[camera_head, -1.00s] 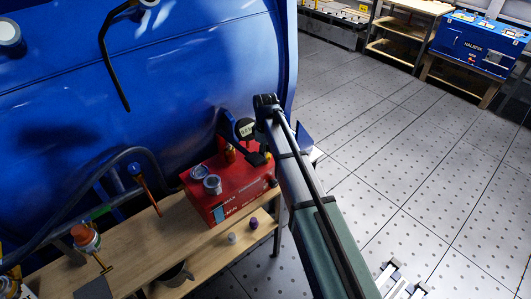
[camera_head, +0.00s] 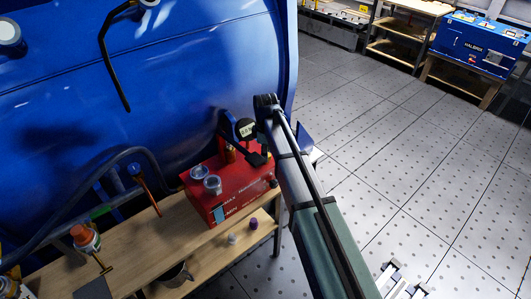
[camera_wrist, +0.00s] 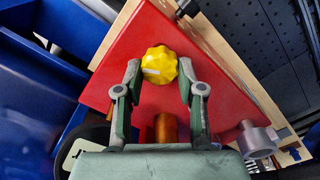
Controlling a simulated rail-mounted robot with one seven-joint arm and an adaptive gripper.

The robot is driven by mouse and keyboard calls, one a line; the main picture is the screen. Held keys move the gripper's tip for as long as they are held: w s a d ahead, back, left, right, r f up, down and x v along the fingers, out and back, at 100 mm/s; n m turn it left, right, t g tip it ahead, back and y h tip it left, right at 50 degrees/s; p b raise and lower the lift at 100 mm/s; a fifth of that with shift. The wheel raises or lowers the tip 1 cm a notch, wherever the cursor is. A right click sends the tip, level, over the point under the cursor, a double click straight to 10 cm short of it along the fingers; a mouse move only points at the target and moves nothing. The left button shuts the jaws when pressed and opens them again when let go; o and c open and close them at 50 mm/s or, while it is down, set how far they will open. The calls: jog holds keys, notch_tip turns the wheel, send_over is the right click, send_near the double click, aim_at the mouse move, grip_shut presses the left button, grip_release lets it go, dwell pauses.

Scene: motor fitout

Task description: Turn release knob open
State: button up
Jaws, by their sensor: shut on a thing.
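The release knob (camera_wrist: 157,64) is yellow with a scalloped rim and a white mark on its face. It sits on top of a red box (camera_wrist: 215,75) in the wrist view. My gripper (camera_wrist: 159,70) is shut on the knob, with one fingertip on each side of it. In the head view the red box (camera_head: 240,193) stands on a wooden bench, and my wrist is over its back right corner. The knob is hidden or too unclear to make out there.
Silver round fittings (camera_head: 212,185) and an orange post (camera_head: 230,154) stand on the box near my gripper. A large blue housing (camera_head: 200,60) rises behind it. The wooden bench (camera_head: 130,245) carries an orange-capped bottle (camera_head: 82,234). Open floor lies right.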

jog(key=o, duration=1.1)
jog(key=shift+o, duration=0.2)
notch_tip(320, 180, up, 12)
